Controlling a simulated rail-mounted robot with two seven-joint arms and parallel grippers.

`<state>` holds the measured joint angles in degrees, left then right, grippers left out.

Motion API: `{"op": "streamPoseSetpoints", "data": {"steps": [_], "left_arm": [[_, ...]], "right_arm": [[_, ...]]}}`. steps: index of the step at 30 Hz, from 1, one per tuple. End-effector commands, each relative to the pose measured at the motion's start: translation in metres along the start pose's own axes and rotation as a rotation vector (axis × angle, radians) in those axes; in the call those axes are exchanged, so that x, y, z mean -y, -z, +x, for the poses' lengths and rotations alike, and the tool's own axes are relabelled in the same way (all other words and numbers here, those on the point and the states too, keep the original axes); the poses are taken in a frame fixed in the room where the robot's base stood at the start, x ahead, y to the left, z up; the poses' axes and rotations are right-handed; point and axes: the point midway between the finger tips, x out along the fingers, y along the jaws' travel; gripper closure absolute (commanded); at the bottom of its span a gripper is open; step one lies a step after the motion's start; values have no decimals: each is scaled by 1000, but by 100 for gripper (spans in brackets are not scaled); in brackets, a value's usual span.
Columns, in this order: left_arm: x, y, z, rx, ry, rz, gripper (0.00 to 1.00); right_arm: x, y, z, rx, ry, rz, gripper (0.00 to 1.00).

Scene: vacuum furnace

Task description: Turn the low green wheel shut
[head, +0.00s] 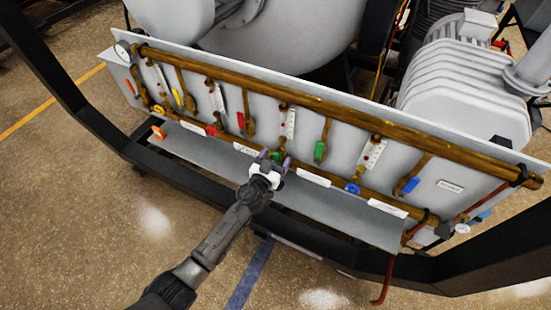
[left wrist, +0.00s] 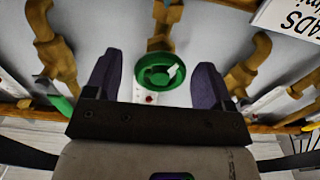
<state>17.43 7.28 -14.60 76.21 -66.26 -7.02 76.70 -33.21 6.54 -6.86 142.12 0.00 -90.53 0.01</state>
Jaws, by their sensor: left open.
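The low green wheel (head: 277,156) sits on the lower brass pipe of the panel, near its middle. In the left wrist view the green wheel (left wrist: 160,71) is a round ring with a spoke, on a brass valve. My left gripper (head: 273,157) is at the wheel in the head view. In the left wrist view its two purple fingers (left wrist: 155,80) stand open, one on each side of the wheel, with a gap to it on both sides. I cannot tell whether the fingertips reach the wheel's depth. My right gripper does not show.
A yellow wheel (head: 157,108), a red wheel (head: 211,130) and a blue wheel (head: 352,187) sit along the same low pipe. Coloured levers, including a green lever (head: 320,150), hang above. White labels (head: 313,177) line the panel (head: 345,150). A black frame bar (head: 200,185) runs in front.

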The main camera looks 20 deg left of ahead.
Motion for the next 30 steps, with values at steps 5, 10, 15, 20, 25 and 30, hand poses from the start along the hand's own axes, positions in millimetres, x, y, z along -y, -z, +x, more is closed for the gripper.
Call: {"op": "streamPoseSetpoints", "data": {"steps": [5,10,15,20,25,30], "left_arm": [[0,0,0,0,0,-1,33],[0,0,0,0,0,-1,49],[0,0,0,0,0,-1,65],[0,0,0,0,0,0,73],[0,0,0,-1,0,27,73],[0,0,0,-1,0,113,73]], "right_arm": [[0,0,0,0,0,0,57],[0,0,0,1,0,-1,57],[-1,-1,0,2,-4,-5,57],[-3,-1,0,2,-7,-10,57],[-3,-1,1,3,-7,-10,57],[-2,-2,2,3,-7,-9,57]]}}
